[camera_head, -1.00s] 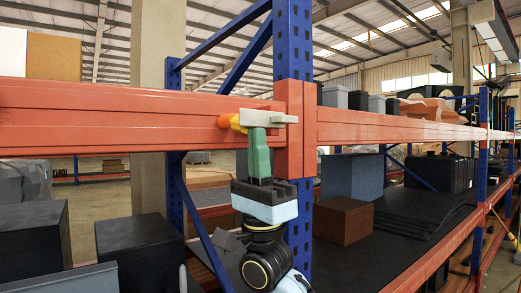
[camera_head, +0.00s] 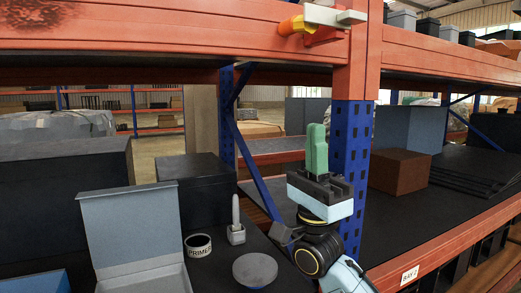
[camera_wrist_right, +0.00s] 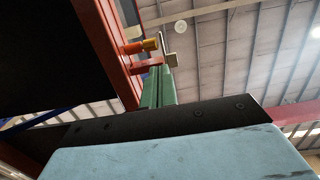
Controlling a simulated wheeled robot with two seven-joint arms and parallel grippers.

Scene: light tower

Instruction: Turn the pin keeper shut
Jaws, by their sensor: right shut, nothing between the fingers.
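The pin keeper (camera_head: 335,15) is a pale grey bar at the upright post's front, at the top of the head view. It lies nearly level, beside an orange-yellow pin (camera_head: 293,26). A red piece (camera_head: 325,37) sits under the bar. My right gripper (camera_head: 317,130) points up with green fingers shut and empty, below the beam and apart from the keeper. In the right wrist view the keeper (camera_wrist_right: 168,38) and pin (camera_wrist_right: 140,46) show beyond the fingertips (camera_wrist_right: 160,75). My left gripper is out of view.
The orange beam (camera_head: 180,30) runs above my right gripper, with a dark scorched patch at its left. The blue post (camera_head: 353,150) stands close at its right. On the shelf below are an open grey box (camera_head: 135,225), a tape roll (camera_head: 198,246), a grey disc (camera_head: 255,269) and a brown box (camera_head: 398,170).

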